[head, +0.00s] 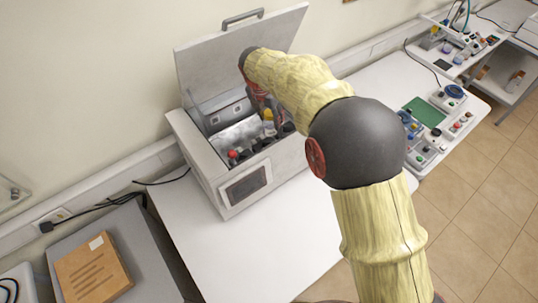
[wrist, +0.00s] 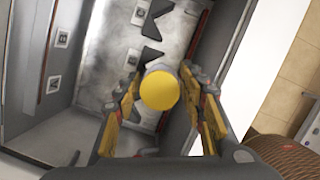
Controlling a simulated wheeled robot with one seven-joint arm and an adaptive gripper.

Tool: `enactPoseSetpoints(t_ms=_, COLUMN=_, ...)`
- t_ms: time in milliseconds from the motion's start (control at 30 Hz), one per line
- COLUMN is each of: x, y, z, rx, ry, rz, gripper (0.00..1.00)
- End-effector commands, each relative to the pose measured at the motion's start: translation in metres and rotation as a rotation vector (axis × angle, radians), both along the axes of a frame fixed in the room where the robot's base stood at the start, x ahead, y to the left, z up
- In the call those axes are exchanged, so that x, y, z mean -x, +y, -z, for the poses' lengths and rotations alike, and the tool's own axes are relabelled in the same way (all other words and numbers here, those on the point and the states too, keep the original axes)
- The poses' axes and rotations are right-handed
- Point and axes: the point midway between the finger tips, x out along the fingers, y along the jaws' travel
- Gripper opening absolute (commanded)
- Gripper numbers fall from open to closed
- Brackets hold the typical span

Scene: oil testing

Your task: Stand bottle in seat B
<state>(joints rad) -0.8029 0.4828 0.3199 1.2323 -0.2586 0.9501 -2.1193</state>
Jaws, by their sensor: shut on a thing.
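A bottle with a yellow cap (wrist: 160,90) is between the two fingers of my gripper (wrist: 161,78) in the wrist view, seen from above. The fingers are shut on it from both sides; its body is mostly hidden under the cap. In the head view the yellow cap (head: 268,114) shows inside the open white machine (head: 204,162), next to my gripper. Lettered plates (wrist: 54,84) mark the inner wall and metal floor, but the letters are too small to read surely. Dark angled brackets (wrist: 152,55) stand on the floor by the bottle. I cannot tell whether the bottle touches the floor.
The machine's lid (head: 235,55) stands open behind my gripper. A red knob-like item (head: 233,154) is near the machine's front wall. The white table (head: 240,255) is clear in front. A cardboard box (head: 93,270) lies at lower left; a side bench (head: 430,112) holds small devices.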

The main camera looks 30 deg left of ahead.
Motion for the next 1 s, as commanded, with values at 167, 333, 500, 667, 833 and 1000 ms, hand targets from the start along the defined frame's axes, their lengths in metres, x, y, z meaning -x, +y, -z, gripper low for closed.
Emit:
enactPoseSetpoints(t_ms=167, x=0.001, y=-0.001, z=0.033, rx=0.0, ry=0.001, rz=0.0, gripper=0.0)
enactPoseSetpoints(t_ms=333, x=0.001, y=-0.001, z=0.048, rx=0.0, ry=0.001, rz=0.0, gripper=0.0)
enactPoseSetpoints(t_ms=500, x=0.001, y=-0.001, z=0.071, rx=0.001, ry=0.001, rz=-0.001, gripper=0.0)
enactPoseSetpoints(t_ms=667, x=0.001, y=0.0, z=0.091, rx=-0.002, ry=0.0, rz=-0.001, gripper=0.0)
enactPoseSetpoints(t_ms=833, x=0.001, y=-0.001, z=0.108, rx=0.0, ry=0.001, rz=0.0, gripper=0.0)
enactPoseSetpoints(t_ms=1000, x=0.001, y=-0.001, z=0.134, rx=0.0, ry=0.0, rz=0.0, gripper=0.0)
